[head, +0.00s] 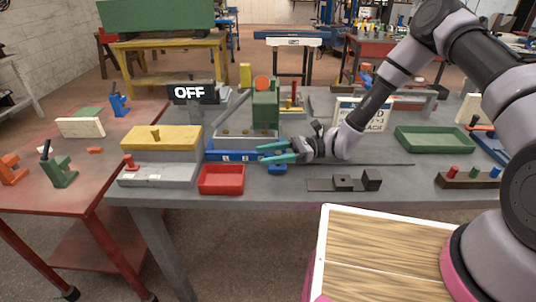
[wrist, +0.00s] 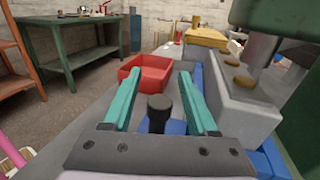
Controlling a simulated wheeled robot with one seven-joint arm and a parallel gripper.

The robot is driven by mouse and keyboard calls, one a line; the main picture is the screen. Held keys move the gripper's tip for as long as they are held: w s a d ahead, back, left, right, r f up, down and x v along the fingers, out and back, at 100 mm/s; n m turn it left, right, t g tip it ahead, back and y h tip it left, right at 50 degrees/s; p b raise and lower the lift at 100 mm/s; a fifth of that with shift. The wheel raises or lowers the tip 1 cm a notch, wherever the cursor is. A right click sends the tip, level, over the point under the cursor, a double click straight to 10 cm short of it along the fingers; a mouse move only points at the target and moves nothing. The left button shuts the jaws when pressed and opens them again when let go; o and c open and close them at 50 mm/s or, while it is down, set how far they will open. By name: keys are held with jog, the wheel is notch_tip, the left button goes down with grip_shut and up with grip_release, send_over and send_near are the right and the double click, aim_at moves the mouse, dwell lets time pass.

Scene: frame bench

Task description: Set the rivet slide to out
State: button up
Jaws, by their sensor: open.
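The rivet slide seems to be the blue part at the foot of the green press (head: 265,108). A long blue bar (head: 228,155) runs along the press's grey base, and a small blue block (head: 277,169) juts out in front. In the wrist view a black knob (wrist: 158,112) stands upright on a blue piece (wrist: 176,127). My gripper (head: 261,154) is low in front of the press, its teal fingers pointing left. It is open, and the knob stands between the fingers near their bases (wrist: 159,75). I cannot tell whether either finger touches it. The knob is hidden in the head view.
A red tray (head: 221,191) lies just left of my gripper. A grey block with a yellow top (head: 160,138) and an OFF sign (head: 193,94) stand farther left. A dark fixture (head: 345,184) lies to the right, and a green tray (head: 435,151) is at the far right.

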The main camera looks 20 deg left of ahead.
grip_shut()
dwell(1.5)
